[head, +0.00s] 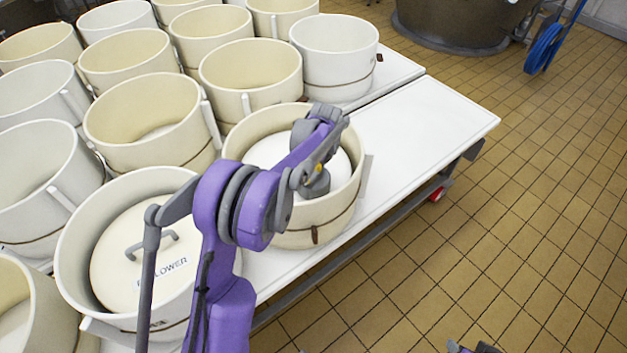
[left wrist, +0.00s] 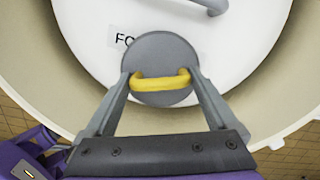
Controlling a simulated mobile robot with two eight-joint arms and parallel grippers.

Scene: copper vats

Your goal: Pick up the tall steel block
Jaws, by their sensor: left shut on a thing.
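The steel block (left wrist: 160,52) shows in the left wrist view as a round grey top with a yellow handle (left wrist: 160,82) across it. My left gripper (left wrist: 160,79) has a finger at each end of this handle and is shut on it. In the head view the grey block (head: 317,186) shows partly below my left gripper (head: 318,168), inside a cream tub (head: 290,238) and over its white lid (head: 268,152). My arm hides part of it. Its height and whether it touches the lid cannot be told.
Several cream and white tubs crowd the left and back. One at front left holds a lid (head: 118,258) with a grey handle. The white table (head: 425,120) is bare to the right, with tiled floor (head: 520,220) beyond. A bit of purple and grey shows at the bottom edge.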

